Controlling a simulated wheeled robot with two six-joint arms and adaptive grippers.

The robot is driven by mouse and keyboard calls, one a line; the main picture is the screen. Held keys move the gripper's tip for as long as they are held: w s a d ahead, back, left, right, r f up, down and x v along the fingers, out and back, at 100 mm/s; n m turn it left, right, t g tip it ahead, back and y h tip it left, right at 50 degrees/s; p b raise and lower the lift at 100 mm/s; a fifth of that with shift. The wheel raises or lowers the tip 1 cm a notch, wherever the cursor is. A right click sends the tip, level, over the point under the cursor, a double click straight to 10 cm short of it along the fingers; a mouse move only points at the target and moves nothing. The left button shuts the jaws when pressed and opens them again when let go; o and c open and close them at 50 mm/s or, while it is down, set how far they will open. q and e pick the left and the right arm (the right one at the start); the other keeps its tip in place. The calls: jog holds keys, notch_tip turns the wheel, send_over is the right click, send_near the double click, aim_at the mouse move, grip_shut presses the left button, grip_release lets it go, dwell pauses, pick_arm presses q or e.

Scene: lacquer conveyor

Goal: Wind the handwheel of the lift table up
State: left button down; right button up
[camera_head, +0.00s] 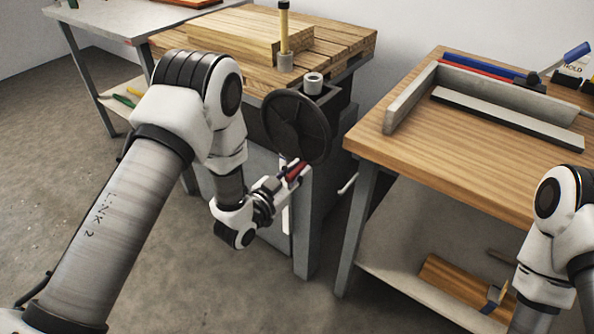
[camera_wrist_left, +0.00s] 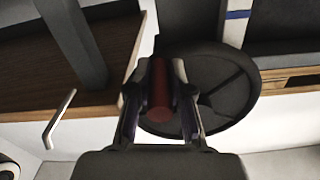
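The dark round handwheel (camera_head: 296,127) is on the front of the lift table (camera_head: 345,62), which has a slatted wooden top. Its red handle (camera_head: 297,170) sticks out at the wheel's lower edge. My left gripper (camera_head: 288,181) is at this handle. In the left wrist view, the red handle (camera_wrist_left: 161,88) lies between the two fingers (camera_wrist_left: 160,98), which close in on both sides of it, with the dark wheel (camera_wrist_left: 237,88) behind and to the right. My right arm shows at the lower right of the head view, but its gripper is out of the picture.
A wooden block (camera_head: 232,36) and a yellow post (camera_head: 284,28) stand on the lift table. A workbench (camera_head: 430,165) with grey rails is close on the right, with a lower shelf. A grey table (camera_head: 100,18) stands at the back left. The floor at left is clear.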

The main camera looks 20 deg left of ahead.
aim_at(287, 157)
pick_arm(q)
jog(key=shift+w+a+f+m, duration=0.1)
jog(key=shift+a+m, duration=0.2)
dwell(0.4)
jog(key=a+m, duration=0.1)
jog(key=m, duration=0.1)
jog(key=w+a+m, duration=0.1)
jog(key=a+m, duration=0.1)
jog(key=shift+w+a+f+m, duration=0.2)
jog(key=shift+a+m, duration=0.1)
jog(key=shift+m, duration=0.1)
jog(key=shift+w+a, duration=0.15)
jog(key=shift+a, duration=0.25)
jog(key=c, duration=1.1)
grip_release()
jog(key=shift+r, duration=0.1)
jog(key=shift+o, duration=0.2)
